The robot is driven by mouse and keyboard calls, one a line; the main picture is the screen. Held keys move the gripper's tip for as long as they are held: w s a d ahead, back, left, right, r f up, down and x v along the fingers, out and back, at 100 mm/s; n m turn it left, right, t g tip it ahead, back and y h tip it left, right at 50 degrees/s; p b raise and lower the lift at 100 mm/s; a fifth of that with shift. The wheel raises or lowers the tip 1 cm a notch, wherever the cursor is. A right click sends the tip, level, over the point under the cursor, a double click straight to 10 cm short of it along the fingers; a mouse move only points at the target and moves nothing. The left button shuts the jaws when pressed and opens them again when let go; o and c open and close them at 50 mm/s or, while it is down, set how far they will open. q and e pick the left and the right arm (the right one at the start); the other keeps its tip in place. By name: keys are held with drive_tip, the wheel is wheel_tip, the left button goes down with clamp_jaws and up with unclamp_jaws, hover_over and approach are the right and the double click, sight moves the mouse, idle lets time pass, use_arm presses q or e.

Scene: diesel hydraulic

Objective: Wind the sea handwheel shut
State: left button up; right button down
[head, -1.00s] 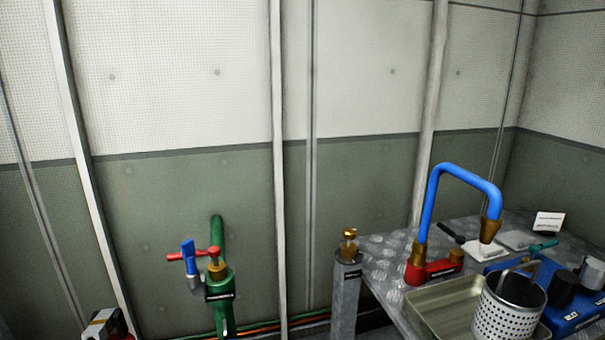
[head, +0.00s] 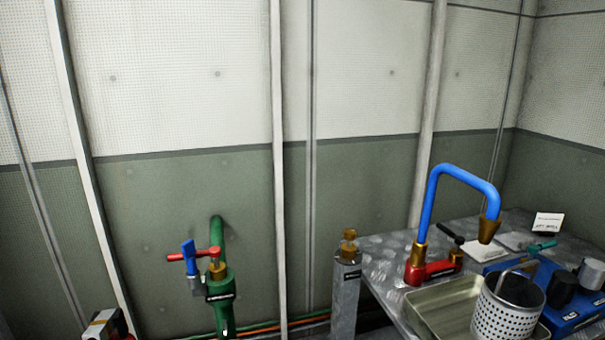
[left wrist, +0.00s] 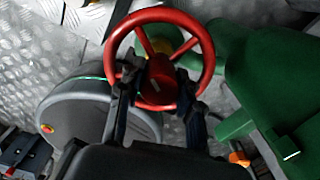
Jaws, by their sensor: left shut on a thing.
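The red handwheel (left wrist: 206,62) shows in the left wrist view, a round rim with spokes and a red hub. My left gripper (left wrist: 158,82) is at the middle of the wheel, its two dark fingers on either side of the red hub and shut on it. The fingers and the gripper body hide part of the lower rim. No label for the wheel is readable. The wheel and my left gripper do not show in the head view. My right gripper is in neither view.
In the left wrist view, a green body (left wrist: 275,80) stands right of the wheel and a grey rounded housing (left wrist: 75,118) left of it. The head view shows a green pipe valve (head: 219,290), a short post (head: 346,290) and a bench with a blue bent pipe (head: 466,174) and perforated basket (head: 505,317).

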use_arm(q)
drive_tip(key=m, duration=0.6)
drive_tip(key=shift+s+d+f+m, duration=0.1)
drive_tip(key=shift+s+f+m, duration=0.2)
drive_tip(key=shift+f, duration=0.05)
drive_tip(key=m, duration=0.6)
drive_tip(key=o, duration=1)
drive_tip(key=shift+f, duration=0.1)
drive_tip(key=shift+w, duration=0.1)
